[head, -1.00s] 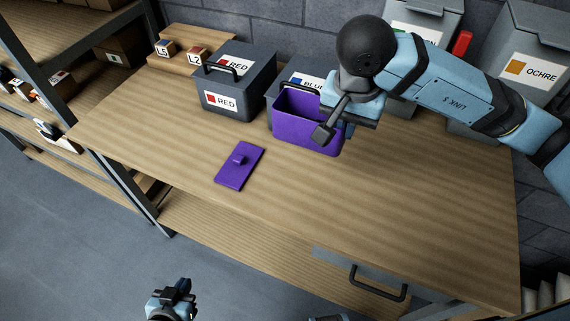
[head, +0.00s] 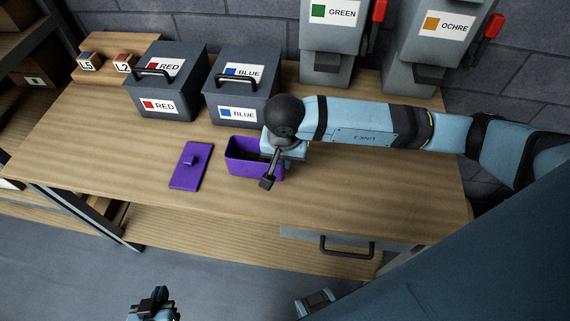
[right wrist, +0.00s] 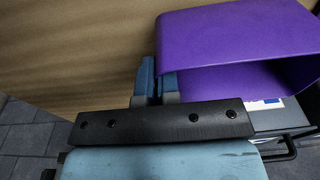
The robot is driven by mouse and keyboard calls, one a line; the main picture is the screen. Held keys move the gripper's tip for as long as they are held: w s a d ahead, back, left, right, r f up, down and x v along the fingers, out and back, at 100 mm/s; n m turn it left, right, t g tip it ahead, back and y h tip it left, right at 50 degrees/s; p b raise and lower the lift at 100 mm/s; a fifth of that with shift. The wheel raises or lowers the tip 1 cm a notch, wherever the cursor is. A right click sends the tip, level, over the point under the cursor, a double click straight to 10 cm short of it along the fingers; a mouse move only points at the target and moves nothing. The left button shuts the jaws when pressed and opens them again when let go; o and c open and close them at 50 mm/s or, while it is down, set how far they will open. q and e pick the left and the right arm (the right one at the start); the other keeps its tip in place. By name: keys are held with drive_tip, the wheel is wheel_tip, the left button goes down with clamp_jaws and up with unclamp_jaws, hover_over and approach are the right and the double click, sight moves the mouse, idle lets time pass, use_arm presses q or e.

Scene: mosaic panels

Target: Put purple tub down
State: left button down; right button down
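The purple tub (head: 243,158) is upright and open-topped at the middle of the workbench in the head view. My right gripper (head: 284,158) is at its right end, shut on the tub's wall. In the right wrist view the two fingers (right wrist: 157,75) pinch the edge of the purple tub (right wrist: 235,40). I cannot tell whether the tub's bottom touches the bench. A flat purple lid (head: 187,170) with a small knob lies on the bench left of the tub. My left gripper (head: 153,301) is low, off the bench's front; its fingers are unclear.
A red-labelled box (head: 166,85) and a blue-labelled box (head: 241,90) stand behind the tub on the bench (head: 340,190). Green (head: 335,40) and ochre (head: 440,45) dispensers stand at the back. Blocks sit on a wooden stand (head: 105,48). Bench space in front is clear.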

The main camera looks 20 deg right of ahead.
wheel_tip(320, 180, down, 4)
drive_tip(key=shift+r, duration=0.25)
drive_tip(key=shift+f, duration=0.2)
drive_tip(key=c, duration=1.4)
unclamp_jaws()
drive_tip(key=shift+o, duration=0.2)
